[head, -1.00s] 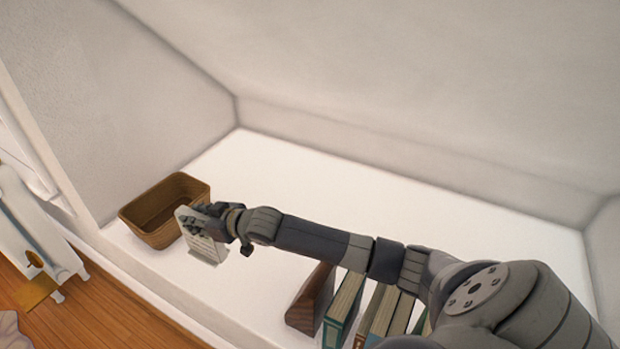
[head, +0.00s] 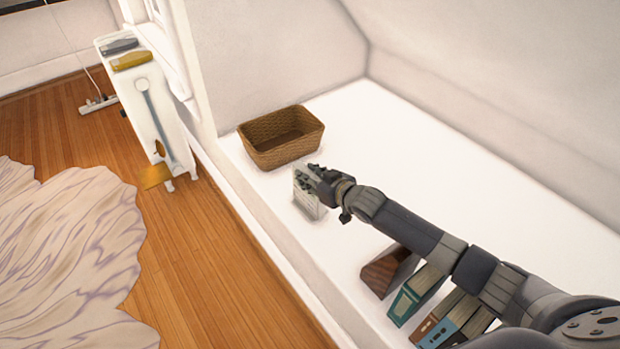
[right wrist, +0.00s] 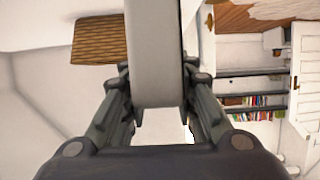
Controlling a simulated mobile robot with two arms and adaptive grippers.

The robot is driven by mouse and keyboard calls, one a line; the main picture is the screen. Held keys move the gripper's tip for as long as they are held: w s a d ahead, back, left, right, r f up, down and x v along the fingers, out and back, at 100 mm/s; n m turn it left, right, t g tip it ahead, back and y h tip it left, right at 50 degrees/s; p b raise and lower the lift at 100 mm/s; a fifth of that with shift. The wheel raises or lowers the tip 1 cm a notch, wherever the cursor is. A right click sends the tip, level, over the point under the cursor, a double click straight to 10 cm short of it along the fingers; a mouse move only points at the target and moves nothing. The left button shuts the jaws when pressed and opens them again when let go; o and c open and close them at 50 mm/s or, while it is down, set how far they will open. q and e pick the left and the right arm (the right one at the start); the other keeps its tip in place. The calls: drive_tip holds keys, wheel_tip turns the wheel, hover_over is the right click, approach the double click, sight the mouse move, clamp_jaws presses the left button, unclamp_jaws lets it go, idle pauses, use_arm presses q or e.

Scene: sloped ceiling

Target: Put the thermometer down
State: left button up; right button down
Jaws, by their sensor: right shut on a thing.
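The thermometer (head: 306,201) is a small pale upright block with faint markings on its face, on or just above the white ledge; I cannot tell whether it touches. My right gripper (head: 318,177) is shut on its upper part, reaching in from the right. In the right wrist view the thermometer (right wrist: 155,55) is a light grey slab between the two dark fingers of my right gripper (right wrist: 160,112). My left gripper is not in view.
A brown woven basket (head: 280,140) stands on the white ledge (head: 420,165) just behind and left of the thermometer. A brown wooden wedge (head: 388,270) and several books (head: 425,292) stand to the right. The ledge behind my arm is clear. A white heater (head: 148,112) stands on the wooden floor.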

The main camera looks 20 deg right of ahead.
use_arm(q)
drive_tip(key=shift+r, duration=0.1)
use_arm(e)
drive_tip(key=c, duration=1.3)
unclamp_jaws()
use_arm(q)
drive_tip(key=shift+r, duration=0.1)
use_arm(e)
drive_tip(key=shift+s+r, duration=0.15)
drive_tip(key=shift+s, duration=0.05)
use_arm(q)
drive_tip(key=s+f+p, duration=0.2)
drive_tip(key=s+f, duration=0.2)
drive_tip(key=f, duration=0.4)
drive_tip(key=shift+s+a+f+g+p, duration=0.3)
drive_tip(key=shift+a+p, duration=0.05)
drive_tip(key=shift+p, duration=0.05)
use_arm(e)
drive_tip(key=v, duration=1.1)
drive_tip(key=shift+s, duration=0.25)
